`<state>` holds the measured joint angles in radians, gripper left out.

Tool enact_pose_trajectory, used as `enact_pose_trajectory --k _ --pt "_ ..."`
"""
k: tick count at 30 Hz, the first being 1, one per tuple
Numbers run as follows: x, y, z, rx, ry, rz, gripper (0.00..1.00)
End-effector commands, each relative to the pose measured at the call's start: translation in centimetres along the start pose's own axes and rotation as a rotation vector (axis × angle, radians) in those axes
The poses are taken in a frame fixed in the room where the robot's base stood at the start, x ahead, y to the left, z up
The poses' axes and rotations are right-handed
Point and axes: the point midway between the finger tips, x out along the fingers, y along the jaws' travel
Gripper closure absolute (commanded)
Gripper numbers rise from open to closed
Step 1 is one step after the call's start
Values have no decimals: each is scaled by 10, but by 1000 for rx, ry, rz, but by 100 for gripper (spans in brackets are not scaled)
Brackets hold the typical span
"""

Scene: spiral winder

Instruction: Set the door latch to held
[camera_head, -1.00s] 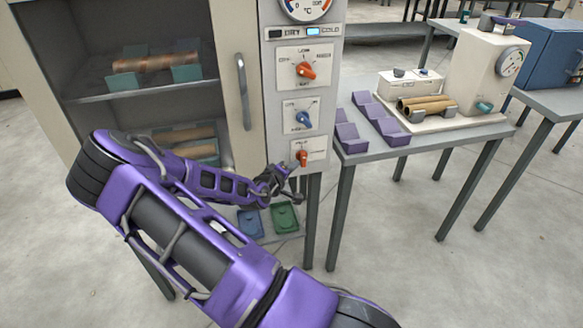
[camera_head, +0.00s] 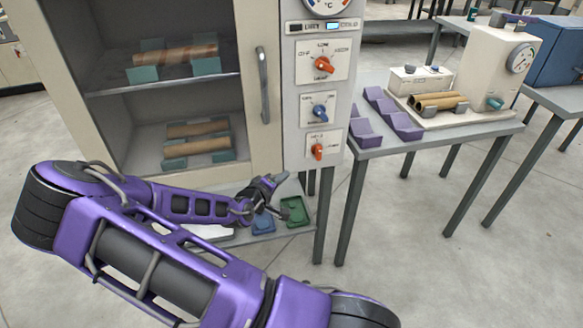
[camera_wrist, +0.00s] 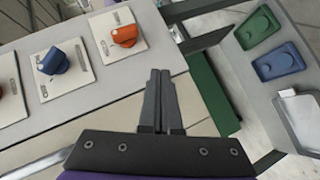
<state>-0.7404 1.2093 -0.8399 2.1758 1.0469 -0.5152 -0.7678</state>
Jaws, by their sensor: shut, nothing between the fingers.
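The door latch seems to be the bottom orange knob (camera_head: 317,151) on the cabinet's control panel, its printed labels too small to read. The same knob shows in the wrist view (camera_wrist: 125,36) on a white plate, its pointer direction unclear. My gripper (camera_head: 281,177) is below and left of this knob, apart from it. In the wrist view my gripper (camera_wrist: 160,72) has its two dark fingers together with nothing between them. The cabinet door (camera_head: 268,120) has a grey vertical handle (camera_head: 263,85).
Above the latch knob are a blue knob (camera_head: 320,111) and a larger orange knob (camera_head: 323,65). Blue (camera_head: 263,224) and green (camera_head: 295,211) trays lie on a low shelf under the cabinet. A table (camera_head: 375,149) with purple holders stands to the right.

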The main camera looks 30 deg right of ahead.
Motion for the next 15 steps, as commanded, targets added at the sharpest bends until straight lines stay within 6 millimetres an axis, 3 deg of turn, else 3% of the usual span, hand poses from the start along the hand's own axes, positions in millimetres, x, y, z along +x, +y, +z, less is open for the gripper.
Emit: enact_pose_trajectory --k 6,15 --pt "-18 -7 1 0 1 0 100" --pt "-19 -7 1 1 -1 0 100"
